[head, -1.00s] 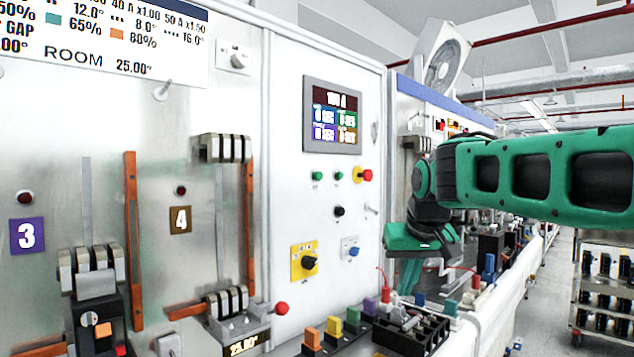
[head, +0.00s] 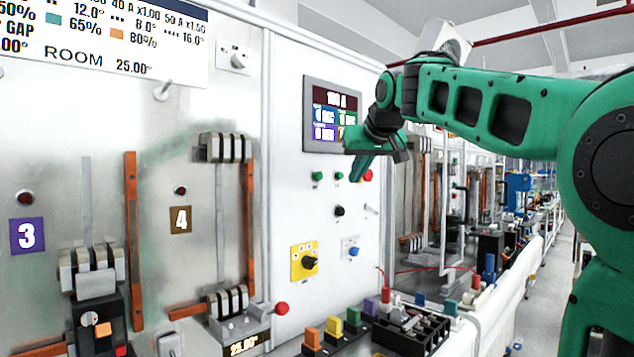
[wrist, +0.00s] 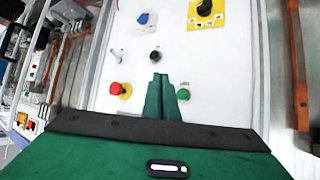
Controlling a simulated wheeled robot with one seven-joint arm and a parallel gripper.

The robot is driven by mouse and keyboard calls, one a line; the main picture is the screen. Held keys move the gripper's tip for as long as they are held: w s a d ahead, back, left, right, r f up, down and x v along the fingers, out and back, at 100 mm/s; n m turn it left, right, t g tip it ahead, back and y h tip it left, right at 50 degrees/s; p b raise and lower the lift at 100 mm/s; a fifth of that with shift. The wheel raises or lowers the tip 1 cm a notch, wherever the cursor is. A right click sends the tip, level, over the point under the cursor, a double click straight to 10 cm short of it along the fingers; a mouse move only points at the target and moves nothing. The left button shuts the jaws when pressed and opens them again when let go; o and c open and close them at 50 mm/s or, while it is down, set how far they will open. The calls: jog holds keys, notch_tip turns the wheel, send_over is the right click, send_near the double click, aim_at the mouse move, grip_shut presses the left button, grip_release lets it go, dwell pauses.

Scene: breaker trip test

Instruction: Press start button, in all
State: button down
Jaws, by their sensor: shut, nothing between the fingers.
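Two green buttons sit on the white panel below the display, a left one (head: 317,176) and a right one (head: 339,176). I cannot read a label marking either as start. My gripper (head: 356,177) is shut and empty, its fingers pointing down-left just right of the right green button; contact cannot be told. In the wrist view, where the panel appears upside down, the fingertips (wrist: 166,77) lie between the red button (wrist: 120,89) and one green button (wrist: 183,94). The other green button seems hidden behind the fingers there.
The display (head: 332,115) is partly covered by my gripper. Below the buttons are a black knob (head: 339,211), a yellow-plated rotary switch (head: 304,262) and a blue switch (head: 351,248). Coloured terminals (head: 352,318) stand on the bench below. Breaker fixtures fill the panel left.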

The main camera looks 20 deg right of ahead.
jog(key=w+a, duration=0.3)
jog(key=w, duration=0.5)
jog(key=shift+w, duration=0.15)
dwell(0.4)
jog(key=shift+w, duration=0.1)
dwell(1.9)
jog(key=shift+w+a, duration=0.15)
jog(key=shift+w, duration=0.05)
jog(key=shift+w+a, duration=0.15)
jog(key=shift+w, duration=0.35)
dwell(0.9)
jog(key=shift+s, duration=0.15)
jog(key=shift+s+d, duration=0.3)
jog(key=shift+s, duration=0.45)
jog(key=shift+s+d, duration=0.3)
jog(key=shift+s, duration=0.5)
jog(key=shift+s+d, duration=0.3)
jog(key=shift+s, duration=0.45)
jog(key=shift+s+d, duration=0.3)
jog(key=shift+s, duration=0.5)
